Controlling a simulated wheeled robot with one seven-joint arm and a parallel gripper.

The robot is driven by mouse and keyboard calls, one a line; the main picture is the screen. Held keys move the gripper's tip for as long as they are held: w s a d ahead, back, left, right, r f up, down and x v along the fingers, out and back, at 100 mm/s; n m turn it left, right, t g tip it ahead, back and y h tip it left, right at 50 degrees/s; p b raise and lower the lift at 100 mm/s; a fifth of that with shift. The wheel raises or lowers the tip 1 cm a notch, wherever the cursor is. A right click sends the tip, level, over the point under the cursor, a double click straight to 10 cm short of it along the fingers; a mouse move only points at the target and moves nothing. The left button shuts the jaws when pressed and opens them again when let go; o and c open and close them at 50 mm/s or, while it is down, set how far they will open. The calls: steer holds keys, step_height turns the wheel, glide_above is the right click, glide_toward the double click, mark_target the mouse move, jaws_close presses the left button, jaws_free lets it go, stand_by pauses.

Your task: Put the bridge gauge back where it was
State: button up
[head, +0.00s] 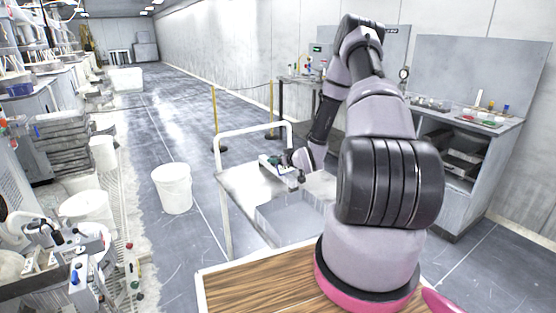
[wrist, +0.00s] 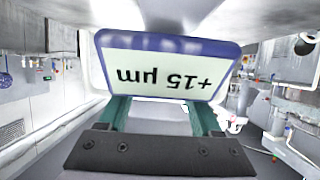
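The bridge gauge (head: 271,162) is a small pale and green piece at the end of my arm, over the metal cart in the head view. In the wrist view its blue-framed display (wrist: 165,68) fills the middle and reads "+15 µm" upside down. My gripper (head: 286,159) is at the gauge. In the wrist view its two green fingers (wrist: 161,115) stand apart on either side and run behind the display, so their tips are hidden. They appear shut on the gauge. I cannot tell whether the gauge touches the cart top.
The metal cart (head: 237,186) has a raised rail at its far left side. A white bucket (head: 173,190) stands on the floor left of it. A bench (head: 468,122) with small items is at the right. A wood-topped surface (head: 250,284) is in front. Posts with a barrier line stand behind.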

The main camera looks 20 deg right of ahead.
steer(key=v, duration=1.2)
steer(key=shift+r, duration=0.2)
steer(key=shift+w+d+r, duration=0.1)
steer(key=shift+w+r, duration=0.1)
steer(key=shift+r, duration=0.25)
steer(key=s+a+r+m+g+h, duration=0.1)
steer(key=s+r+g+h, duration=0.15)
steer(key=r, duration=0.85)
steer(key=s+a+r+m+g+h, duration=0.1)
steer(key=s+r+m+g+h, duration=0.15)
steer(key=r, duration=0.85)
steer(key=s+a+r+m+y, duration=0.1)
steer(key=s+a+r, duration=0.3)
steer(key=s, duration=0.3)
steer(key=s+a+r+m+g+y, duration=0.1)
steer(key=s+a+r, duration=0.3)
steer(key=s, duration=0.4)
steer(key=s+a+r+m+y, duration=0.1)
steer(key=s+a+r, duration=0.3)
steer(key=s, duration=0.4)
steer(key=shift+s+r+y, duration=0.25)
steer(key=shift+r+y, duration=0.5)
steer(key=shift+y, duration=0.05)
